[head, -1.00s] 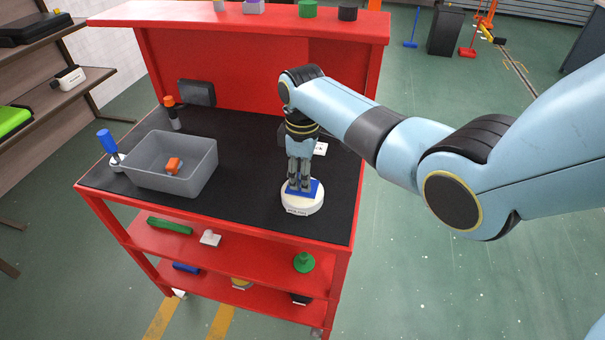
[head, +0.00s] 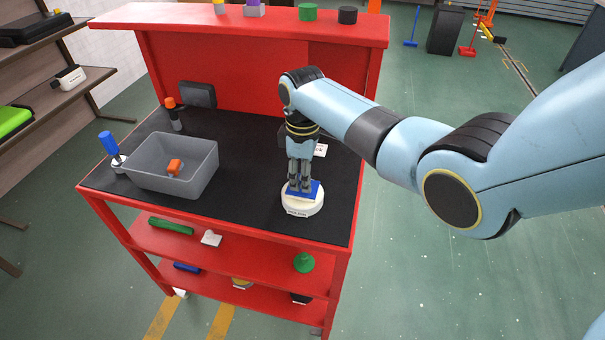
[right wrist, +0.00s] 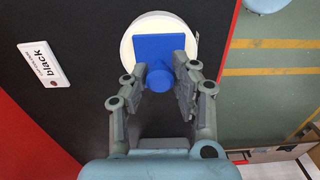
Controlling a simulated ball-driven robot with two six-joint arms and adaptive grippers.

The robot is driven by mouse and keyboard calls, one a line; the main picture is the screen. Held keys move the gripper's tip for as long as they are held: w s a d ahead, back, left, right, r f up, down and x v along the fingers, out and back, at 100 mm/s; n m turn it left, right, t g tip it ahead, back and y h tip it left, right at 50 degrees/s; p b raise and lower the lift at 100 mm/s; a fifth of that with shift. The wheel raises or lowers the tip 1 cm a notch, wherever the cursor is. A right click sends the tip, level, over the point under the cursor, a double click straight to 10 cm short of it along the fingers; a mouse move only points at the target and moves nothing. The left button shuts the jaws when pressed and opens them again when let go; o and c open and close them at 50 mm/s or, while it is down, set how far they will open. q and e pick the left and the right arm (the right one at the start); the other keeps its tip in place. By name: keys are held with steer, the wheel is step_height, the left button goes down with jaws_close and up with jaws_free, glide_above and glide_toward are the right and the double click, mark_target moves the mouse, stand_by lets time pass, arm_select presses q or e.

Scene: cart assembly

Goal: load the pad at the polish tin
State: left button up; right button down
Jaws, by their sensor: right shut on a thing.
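The polish tin (head: 302,208) is a round white tin with a label on its front, standing on the black top of the red cart near the front right. My right gripper (head: 301,186) points down over it, shut on the round knob of the blue pad (head: 318,190). In the right wrist view the knob (right wrist: 160,77) sits between the fingers, and the square blue plate (right wrist: 152,45) lies over the tin's round mouth, with the white rim (right wrist: 127,50) around it. The pad looks level and at the tin's top; I cannot tell how firmly it touches. My left gripper is out of view.
A grey bin (head: 160,183) with an orange piece (head: 174,167) stands left on the cart. A blue-handled tool (head: 108,143) and an orange-capped one (head: 173,113) stand near it. A "black" label card (right wrist: 44,64) lies behind the tin. The cart top between bin and tin is clear.

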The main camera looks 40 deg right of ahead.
step_height(320, 180, up, 2)
steer(key=shift+r+p, duration=0.1)
steer(key=shift+p, duration=0.65)
steer(key=shift+r+p, duration=0.3)
steer(key=shift+r, duration=1.8)
